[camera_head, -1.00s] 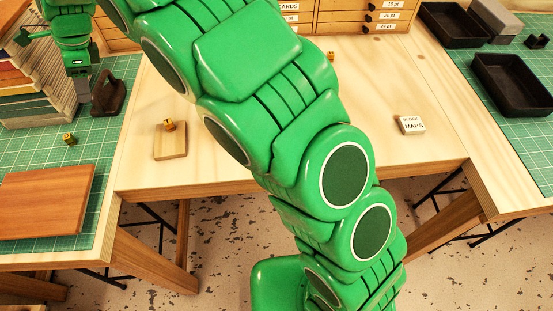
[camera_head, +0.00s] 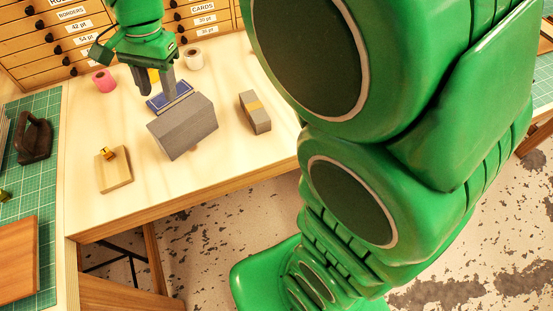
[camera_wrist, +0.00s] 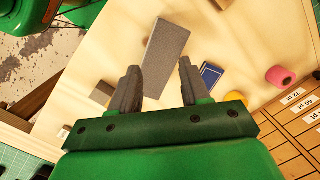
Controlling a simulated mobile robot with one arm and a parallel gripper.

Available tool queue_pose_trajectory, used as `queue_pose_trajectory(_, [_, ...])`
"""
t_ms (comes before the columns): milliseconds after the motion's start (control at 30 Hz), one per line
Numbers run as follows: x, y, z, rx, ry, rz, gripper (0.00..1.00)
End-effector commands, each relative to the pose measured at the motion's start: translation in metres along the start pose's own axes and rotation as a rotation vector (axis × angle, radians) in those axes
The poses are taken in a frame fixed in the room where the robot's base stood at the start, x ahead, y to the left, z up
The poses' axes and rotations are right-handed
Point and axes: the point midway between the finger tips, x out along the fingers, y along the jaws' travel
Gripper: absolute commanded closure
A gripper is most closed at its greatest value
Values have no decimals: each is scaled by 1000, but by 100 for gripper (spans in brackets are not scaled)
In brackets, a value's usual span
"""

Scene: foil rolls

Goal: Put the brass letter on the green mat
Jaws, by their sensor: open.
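A small brass piece (camera_head: 108,153) sits on a pale wooden block (camera_head: 115,176) at the left of the table in the head view. I cannot read its shape as a letter. My gripper (camera_head: 158,90) is over the back of the table, right of and behind the wooden block, apart from the brass piece. The wrist view shows my gripper (camera_wrist: 160,68) with its two fingers apart and nothing gripped; a grey block (camera_wrist: 166,50) shows beyond them.
A blue flat item (camera_head: 168,98), a pink roll (camera_head: 104,80) and a white roll (camera_head: 193,59) are behind. A dark-handled tool (camera_head: 35,138) and a brown board (camera_head: 18,258) lie on the mat.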

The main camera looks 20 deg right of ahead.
Motion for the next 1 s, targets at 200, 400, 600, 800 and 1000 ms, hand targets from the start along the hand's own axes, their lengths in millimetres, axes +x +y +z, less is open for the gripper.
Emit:
queue_pose_trajectory(200, [-4, 76, 4, -119, 9, 35, 54])
queue_pose_trajectory(400, [2, 142, 17, -240, 2, 72, 54])
queue_pose_trajectory(600, [11, 203, 38, -366, -14, 106, 54])
queue_pose_trajectory(800, [23, 257, 62, -491, -28, 137, 54])
queue_pose_trajectory(1000, [34, 287, 79, -574, -47, 155, 54])
